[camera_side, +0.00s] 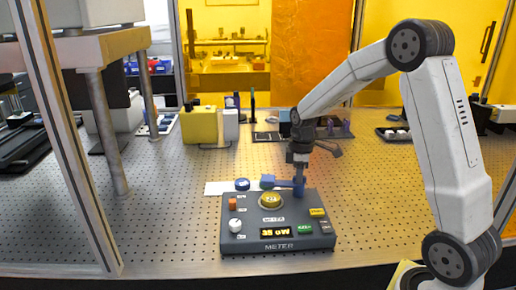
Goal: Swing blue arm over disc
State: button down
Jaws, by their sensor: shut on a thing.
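A dark grey meter box (236,248) stands on the perforated bench and shows a lit yellow readout. A round gold disc (270,200) sits on its top, near the back. The blue arm (283,183) reaches left from a blue post at the box's back right. Its free end shows just behind the disc in this view; whether it overlaps the disc is hard to tell. My gripper (299,167) points down over the post and is shut on the blue arm at its post end. The fingertips are small and partly hidden.
The box top also carries a white knob (235,225), an orange block (232,203) and coloured buttons. A blue round piece (242,184) lies on a white strip behind the box. A yellow box (199,126) stands farther back. A frame post (66,140) crosses the left.

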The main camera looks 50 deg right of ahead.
jog(key=n, duration=0.5)
jog(key=shift+r+n, duration=0.1)
jog(key=shift+n, duration=0.3)
jog(key=c, duration=0.6)
grip_release()
jog(key=shift+r, duration=3.9)
jog(key=s+a+f+m, duration=0.1)
jog(key=a+m, duration=0.1)
jog(key=a, duration=0.1)
jog(key=s+a+f+m, duration=0.2)
jog(key=a, duration=0.1)
jog(key=s+a+f+m+t, duration=0.1)
jog(key=a+f+m, duration=0.1)
jog(key=a, duration=0.1)
jog(key=shift+s+a+f, duration=0.1)
jog(key=shift+s+f, duration=0.05)
jog(key=s+a+f+m, duration=0.1)
jog(key=s+a+m, duration=0.1)
jog(key=s+a+f+m+t, duration=0.1)
jog(key=s+a+f+m, duration=0.1)
jog(key=s, duration=0.1)
jog(key=s+a+f+m, duration=0.1)
jog(key=s+a+m, duration=0.1)
jog(key=a, duration=0.1)
jog(key=shift+s+f+m+t, duration=0.3)
jog(key=shift+s+f+m, duration=0.05)
jog(key=shift+m, duration=0.05)
